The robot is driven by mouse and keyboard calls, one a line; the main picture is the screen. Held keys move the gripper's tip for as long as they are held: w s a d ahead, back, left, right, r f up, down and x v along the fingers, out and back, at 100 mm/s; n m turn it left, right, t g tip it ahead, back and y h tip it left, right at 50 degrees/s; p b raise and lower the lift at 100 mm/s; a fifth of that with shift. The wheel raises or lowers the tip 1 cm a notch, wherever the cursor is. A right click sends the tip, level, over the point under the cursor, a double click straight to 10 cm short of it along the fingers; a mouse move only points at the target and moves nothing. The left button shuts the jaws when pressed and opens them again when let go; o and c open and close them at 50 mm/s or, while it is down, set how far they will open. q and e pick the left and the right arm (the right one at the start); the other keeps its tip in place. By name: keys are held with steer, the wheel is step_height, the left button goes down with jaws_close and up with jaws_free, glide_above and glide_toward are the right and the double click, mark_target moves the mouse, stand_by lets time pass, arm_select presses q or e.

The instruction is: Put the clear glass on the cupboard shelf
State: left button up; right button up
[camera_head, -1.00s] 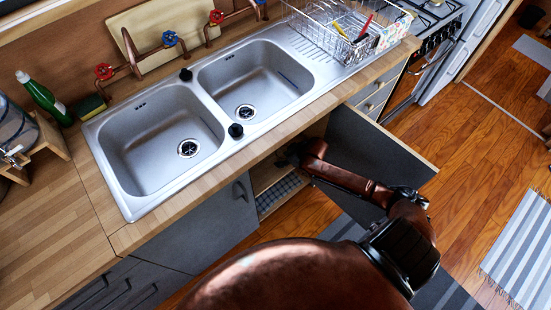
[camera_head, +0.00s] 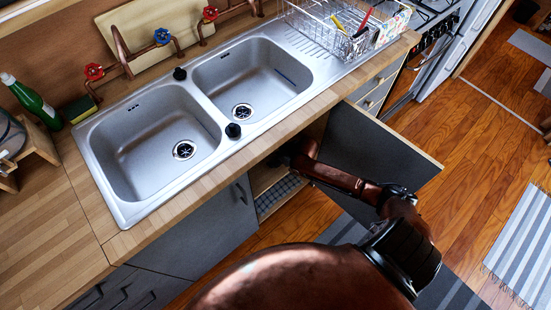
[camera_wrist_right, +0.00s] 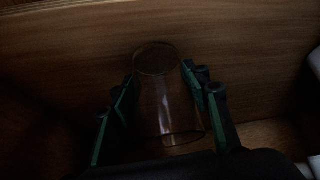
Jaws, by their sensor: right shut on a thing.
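The clear glass (camera_wrist_right: 165,100) shows in the dim right wrist view, between the two fingers of my right gripper (camera_wrist_right: 160,92). The gripper is shut on it. Brown wood boards lie behind and around the glass. I cannot tell whether its base touches a surface. In the head view my right arm reaches into the open cupboard (camera_head: 268,180) under the sink, so the gripper and glass are hidden there by the counter. A shelf with a checked liner (camera_head: 280,194) shows low in the opening. My left gripper is not in view.
The cupboard door (camera_head: 375,145) stands open to the right of my arm. The counter edge (camera_head: 200,190) is above the opening. A double sink (camera_head: 160,140), a dish rack (camera_head: 345,30) and a green bottle (camera_head: 35,100) are on the counter.

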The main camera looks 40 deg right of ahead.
steer(key=o, duration=1.3)
steer(key=shift+f, duration=0.1)
